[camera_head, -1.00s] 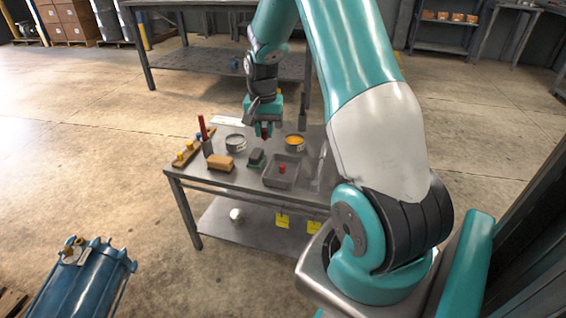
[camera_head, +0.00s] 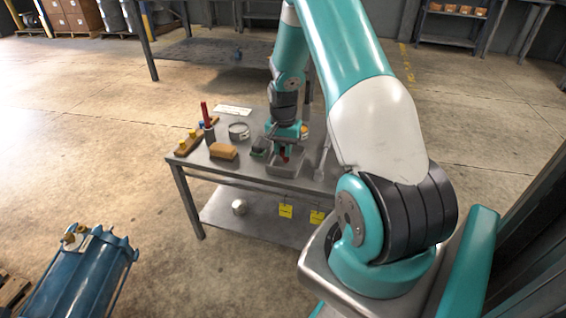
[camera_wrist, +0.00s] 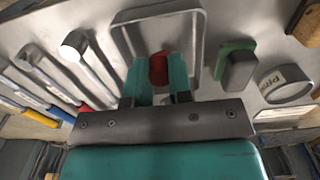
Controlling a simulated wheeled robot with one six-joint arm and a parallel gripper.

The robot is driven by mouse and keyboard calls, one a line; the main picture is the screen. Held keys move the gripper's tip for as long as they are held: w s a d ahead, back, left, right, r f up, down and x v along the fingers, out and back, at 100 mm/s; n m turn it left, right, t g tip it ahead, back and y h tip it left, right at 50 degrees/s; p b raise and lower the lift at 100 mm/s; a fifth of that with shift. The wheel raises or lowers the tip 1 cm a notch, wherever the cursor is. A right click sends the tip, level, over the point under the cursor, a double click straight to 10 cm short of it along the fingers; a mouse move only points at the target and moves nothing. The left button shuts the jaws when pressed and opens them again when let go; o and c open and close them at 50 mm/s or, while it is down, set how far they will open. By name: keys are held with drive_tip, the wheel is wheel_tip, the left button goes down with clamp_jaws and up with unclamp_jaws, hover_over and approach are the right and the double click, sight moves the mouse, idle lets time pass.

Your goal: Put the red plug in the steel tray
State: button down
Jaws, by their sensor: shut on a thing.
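The steel tray (camera_head: 272,168) is a shallow grey tray near the front edge of the metal table, right of the middle. My gripper (camera_head: 285,156) is over the tray, pointing down, and hides much of it. It is shut on a red plug (camera_head: 284,158). In the wrist view, the red plug (camera_wrist: 158,69) sits between my two teal fingers (camera_wrist: 158,82), and the tray rim (camera_wrist: 201,40) surrounds it in the picture. I cannot tell whether the plug touches the tray floor. No second red piece can be made out in the tray now.
Left of the tray are a green-and-grey block (camera_head: 260,147), a tan block (camera_head: 223,152), a round tin (camera_head: 238,131) and a grey cup with a red stick (camera_head: 206,122). A long metal tool (camera_head: 323,160) lies right of the tray. A blue cylinder (camera_head: 85,280) stands front left.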

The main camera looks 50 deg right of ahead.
sight(283, 156)
wheel_tip(283, 156, down, 4)
drive_tip(key=shift+f+b, duration=0.15)
drive_tip(key=shift+b, duration=0.4)
drive_tip(key=c, duration=1)
unclamp_jaws()
drive_tip(key=shift+c, duration=0.2)
